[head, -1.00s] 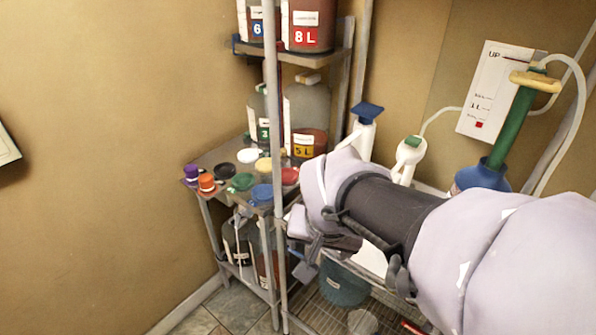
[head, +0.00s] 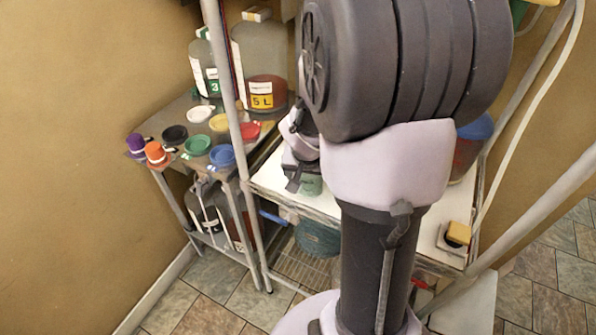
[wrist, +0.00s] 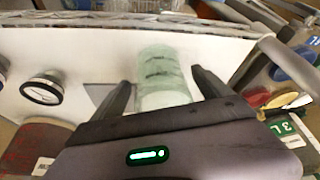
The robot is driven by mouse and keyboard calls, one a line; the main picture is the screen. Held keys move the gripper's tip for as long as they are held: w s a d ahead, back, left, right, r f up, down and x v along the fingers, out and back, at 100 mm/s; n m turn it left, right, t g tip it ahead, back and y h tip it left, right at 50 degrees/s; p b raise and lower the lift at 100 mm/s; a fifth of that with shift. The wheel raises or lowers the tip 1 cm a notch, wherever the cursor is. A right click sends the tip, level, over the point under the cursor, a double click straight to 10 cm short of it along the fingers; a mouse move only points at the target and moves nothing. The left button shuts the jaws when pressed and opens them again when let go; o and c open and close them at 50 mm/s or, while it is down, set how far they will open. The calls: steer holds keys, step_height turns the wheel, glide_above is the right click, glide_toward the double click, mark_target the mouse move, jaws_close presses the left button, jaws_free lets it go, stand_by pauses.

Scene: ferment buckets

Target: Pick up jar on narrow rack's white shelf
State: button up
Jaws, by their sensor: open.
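The jar (wrist: 163,72) is a pale green, translucent cylinder with dark markings. In the wrist view it is between the two fingers of my open gripper (wrist: 161,78), with a finger on each side. I cannot tell whether either finger touches it. In the head view a small part of the green jar (head: 311,185) shows just below my gripper (head: 296,172), at the left part of the white shelf (head: 268,180). My arm hides much of that shelf. The white shelf (wrist: 65,50) also spans the wrist view behind the jar.
A round dial-like item (wrist: 42,90) is left of the jar. The grey side table (head: 185,115) at left holds several coloured caps and large jugs, including a 5 L jug (head: 262,70). A rack post (head: 228,90) stands between it and my gripper. A yellow sponge-like block (head: 458,233) is on the shelf's right.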

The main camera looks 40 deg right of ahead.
steer(key=shift+w+d+f, duration=0.2)
steer(key=shift+f, duration=0.45)
steer(key=shift+r, duration=0.1)
steer(key=c, duration=1.6)
steer(key=shift+c, duration=0.2)
